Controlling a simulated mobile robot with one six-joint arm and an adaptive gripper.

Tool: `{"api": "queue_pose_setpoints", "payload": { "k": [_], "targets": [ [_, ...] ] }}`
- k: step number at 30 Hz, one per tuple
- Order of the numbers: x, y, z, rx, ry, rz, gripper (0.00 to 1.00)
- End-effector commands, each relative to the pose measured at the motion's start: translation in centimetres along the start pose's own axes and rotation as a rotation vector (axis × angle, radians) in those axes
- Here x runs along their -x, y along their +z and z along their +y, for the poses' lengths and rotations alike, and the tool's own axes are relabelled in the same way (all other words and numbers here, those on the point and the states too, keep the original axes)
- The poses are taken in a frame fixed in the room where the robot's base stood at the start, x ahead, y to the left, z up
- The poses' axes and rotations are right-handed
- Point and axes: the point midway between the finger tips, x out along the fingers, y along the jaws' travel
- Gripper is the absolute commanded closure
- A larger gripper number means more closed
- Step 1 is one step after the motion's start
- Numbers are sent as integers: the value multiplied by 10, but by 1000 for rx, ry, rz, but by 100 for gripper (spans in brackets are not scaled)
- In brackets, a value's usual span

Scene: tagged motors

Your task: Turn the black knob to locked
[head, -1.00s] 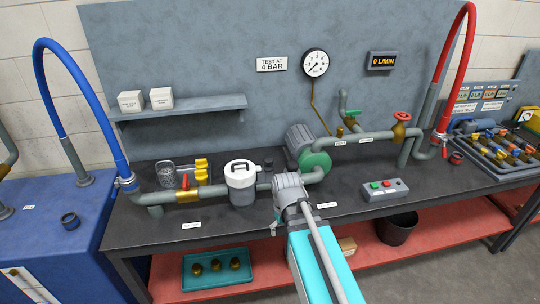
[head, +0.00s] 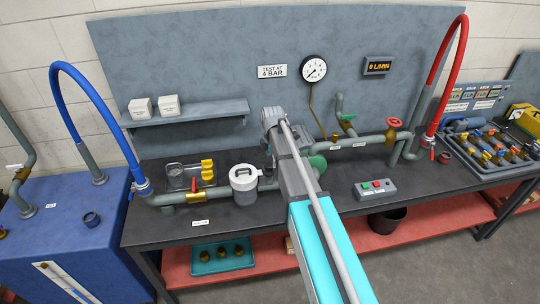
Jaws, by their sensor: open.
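My arm reaches from the bottom right over the bench, and its grey wrist ends above the pipework in front of the back panel. My gripper (head: 269,146) hangs at the wrist's far side, small and mostly hidden by my own arm; it appears open and empty. It is above and just right of the grey canister with a white lid (head: 243,177). I cannot make out the black knob for certain. A small dark part (head: 267,170) between the canister and my arm may be it.
A red valve handle (head: 184,187) sits on the left pipe. A button box (head: 375,189), green valve handle (head: 348,117) and red handwheel (head: 393,122) are on the right. A shelf (head: 195,113) juts out at back left.

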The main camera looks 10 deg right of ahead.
Motion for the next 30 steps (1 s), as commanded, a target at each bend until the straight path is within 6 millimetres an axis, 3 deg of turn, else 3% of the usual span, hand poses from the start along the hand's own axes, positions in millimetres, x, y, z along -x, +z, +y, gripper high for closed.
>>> {"api": "queue_pose_setpoints", "payload": {
  "k": [1, 3, 10, 30],
  "targets": [
    [18, 2, 16, 68, 0, 0, 13],
    [28, 4, 28, 168, 0, 0, 13],
    [49, 8, 56, 403, 0, 0, 13],
    [50, 10, 62, 475, 0, 0, 13]
  ]
}}
